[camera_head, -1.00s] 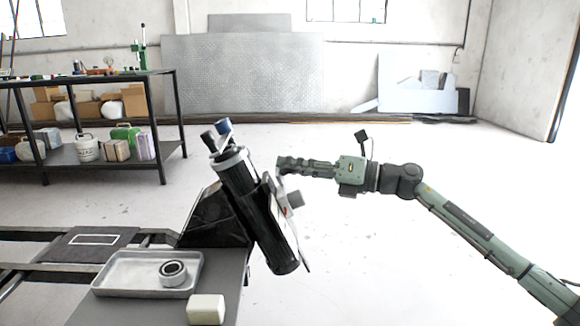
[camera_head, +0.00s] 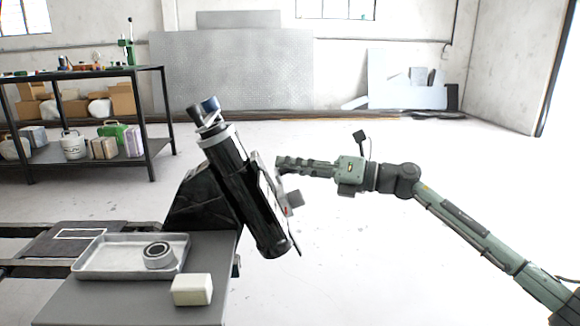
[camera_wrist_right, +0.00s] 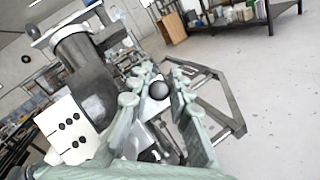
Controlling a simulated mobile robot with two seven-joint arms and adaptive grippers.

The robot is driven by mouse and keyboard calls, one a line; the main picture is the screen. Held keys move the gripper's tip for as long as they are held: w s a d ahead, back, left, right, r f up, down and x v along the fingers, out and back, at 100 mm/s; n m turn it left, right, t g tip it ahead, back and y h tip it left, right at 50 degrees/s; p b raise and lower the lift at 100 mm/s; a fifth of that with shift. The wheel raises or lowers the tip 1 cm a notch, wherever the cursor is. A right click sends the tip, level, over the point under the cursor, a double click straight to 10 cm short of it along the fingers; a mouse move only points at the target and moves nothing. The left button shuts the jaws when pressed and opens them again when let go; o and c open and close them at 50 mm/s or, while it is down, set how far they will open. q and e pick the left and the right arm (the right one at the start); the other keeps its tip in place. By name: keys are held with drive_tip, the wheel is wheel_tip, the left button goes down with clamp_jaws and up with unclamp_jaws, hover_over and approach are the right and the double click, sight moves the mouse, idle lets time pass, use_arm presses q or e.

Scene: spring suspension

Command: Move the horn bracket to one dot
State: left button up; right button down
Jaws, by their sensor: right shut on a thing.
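The suspension unit, a black tilted cylinder (camera_head: 232,180) with a pale collar, stands left of centre in the head view. A pale plate lies along its right side, and a grey knob-like part (camera_head: 295,199), apparently on the horn bracket, sticks out there. My right gripper (camera_head: 279,165) is at the cylinder's right side, shut on a part I take for the bracket; the contact is small in the head view. In the right wrist view, a dark round ball (camera_wrist_right: 160,90) sits between the fingers. A white plate with black dots (camera_wrist_right: 62,130) shows at lower left. My left gripper is out of view.
A grey bench top (camera_head: 130,300) at lower left carries a metal tray (camera_head: 90,270) with a ring part (camera_head: 159,255), and a cream block (camera_head: 192,290). A loaded shelf (camera_head: 90,160) stands behind. The floor right of the cylinder is clear.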

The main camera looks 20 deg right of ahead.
drive_tip(key=shift+s+a+f, duration=0.3)
drive_tip(key=shift+a+f, duration=0.15)
drive_tip(key=shift+f, duration=0.25)
drive_tip(key=c, duration=1.4)
unclamp_jaws()
drive_tip(key=shift+d, duration=0.1)
drive_tip(key=shift+d, duration=0.1)
drive_tip(key=v, duration=1.2)
drive_tip(key=shift+w+d+r, duration=0.1)
drive_tip(key=shift+r, duration=0.3)
